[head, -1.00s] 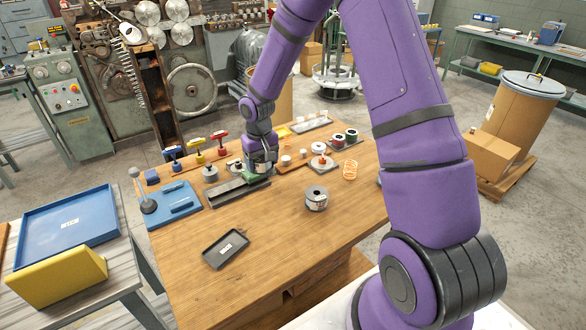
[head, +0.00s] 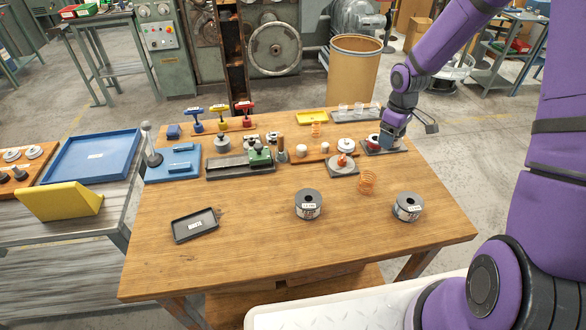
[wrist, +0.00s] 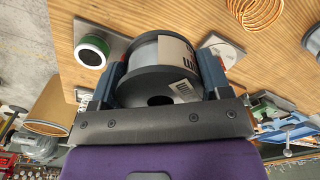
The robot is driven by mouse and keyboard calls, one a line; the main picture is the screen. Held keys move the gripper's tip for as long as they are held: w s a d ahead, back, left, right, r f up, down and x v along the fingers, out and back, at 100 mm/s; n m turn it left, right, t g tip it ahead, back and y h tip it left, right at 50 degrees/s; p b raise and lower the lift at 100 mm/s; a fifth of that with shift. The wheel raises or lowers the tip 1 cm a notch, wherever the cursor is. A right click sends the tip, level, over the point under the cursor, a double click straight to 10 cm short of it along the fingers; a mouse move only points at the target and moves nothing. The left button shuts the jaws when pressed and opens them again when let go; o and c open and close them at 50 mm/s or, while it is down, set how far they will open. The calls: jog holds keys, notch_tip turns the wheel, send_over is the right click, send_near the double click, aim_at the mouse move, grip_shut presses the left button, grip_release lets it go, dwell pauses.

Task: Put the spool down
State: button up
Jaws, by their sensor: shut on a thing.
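My gripper (head: 392,138) is over a dark square plate (head: 400,149) at the table's far right. In the head view the held spool is mostly hidden by the gripper. I cannot tell whether it touches anything below. A spool with a green rim (wrist: 92,50) stands on a plate beside it in the wrist view. Two more labelled grey spools stand on the table, one near the middle (head: 309,204) and one at right (head: 407,207).
An orange coil (head: 367,181) and a small plate with an orange part (head: 343,164) stand left of the gripper. A grey tray with clear cups (head: 357,112) lies behind. A black tray (head: 196,225) is at front left. The table's front middle is clear.

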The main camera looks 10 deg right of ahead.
aim_at(402, 173)
jog(key=shift+s+d+n, duration=1.8)
jog(key=shift+d+n, duration=0.8)
jog(key=shift+n, duration=0.4)
jog(key=shift+f, duration=4.9)
jog(key=shift+f, duration=0.1)
jog(key=o, duration=1.1)
jog(key=shift+o, duration=0.2)
